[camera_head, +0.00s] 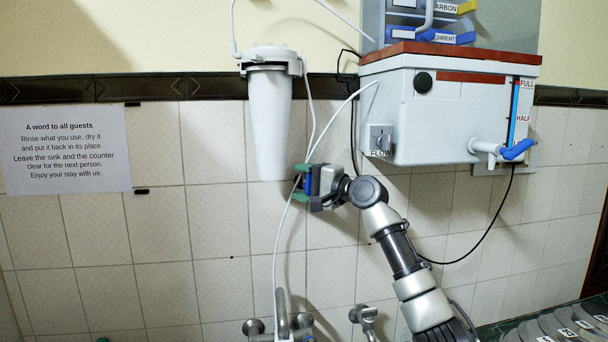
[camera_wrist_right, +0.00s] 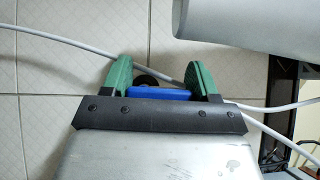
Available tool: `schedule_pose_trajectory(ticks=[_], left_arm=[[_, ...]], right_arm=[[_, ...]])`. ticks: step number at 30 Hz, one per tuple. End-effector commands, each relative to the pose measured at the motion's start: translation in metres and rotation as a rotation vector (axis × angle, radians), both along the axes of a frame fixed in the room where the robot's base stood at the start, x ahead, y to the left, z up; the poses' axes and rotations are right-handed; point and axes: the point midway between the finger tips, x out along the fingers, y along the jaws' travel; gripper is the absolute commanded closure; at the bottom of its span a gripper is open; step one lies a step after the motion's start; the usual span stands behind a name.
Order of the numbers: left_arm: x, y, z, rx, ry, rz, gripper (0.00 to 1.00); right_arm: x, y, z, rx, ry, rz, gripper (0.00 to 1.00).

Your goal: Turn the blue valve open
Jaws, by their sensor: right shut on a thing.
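The blue valve (camera_wrist_right: 158,94) shows in the right wrist view as a blue bar between the green fingers of my right gripper (camera_wrist_right: 161,75). A dark round part sits just behind it, and a white tube passes there. In the head view my right gripper (camera_head: 300,182) is beside the lower end of the white filter housing (camera_head: 270,120), at the thin white tube. It is shut on the blue valve, which is mostly hidden by the gripper there. I cannot tell how far the valve is turned. My left gripper is not in view.
A white tank (camera_head: 425,120) with a blue-handled tap (camera_head: 518,150) hangs on the right. A metal faucet (camera_head: 282,315) stands below. White tubes and a black cable (camera_head: 480,238) hang along the tiled wall. A paper notice (camera_head: 65,150) is on the left.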

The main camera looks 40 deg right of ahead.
Motion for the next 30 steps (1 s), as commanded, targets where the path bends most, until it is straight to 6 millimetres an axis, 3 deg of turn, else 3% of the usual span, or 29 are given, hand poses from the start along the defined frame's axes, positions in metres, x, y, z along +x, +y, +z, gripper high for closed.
schedule_pose_trajectory(ticks=[20, 21, 24, 26, 30], left_arm=[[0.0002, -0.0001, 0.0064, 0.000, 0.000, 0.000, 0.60], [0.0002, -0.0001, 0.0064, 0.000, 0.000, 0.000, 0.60], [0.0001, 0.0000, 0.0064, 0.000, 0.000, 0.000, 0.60], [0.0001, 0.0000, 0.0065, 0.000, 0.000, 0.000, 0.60], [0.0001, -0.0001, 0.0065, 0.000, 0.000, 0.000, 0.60]], right_arm=[[0.0010, 0.0017, -0.0032, -0.056, 0.034, 0.002, 0.64], [0.0010, 0.0017, -0.0033, -0.056, 0.034, 0.002, 0.36], [0.0009, 0.0016, -0.0028, -0.054, 0.032, 0.002, 0.20], [0.0008, 0.0015, -0.0024, -0.054, 0.031, 0.001, 0.15], [0.0006, 0.0013, -0.0017, -0.052, 0.030, 0.001, 0.15]])
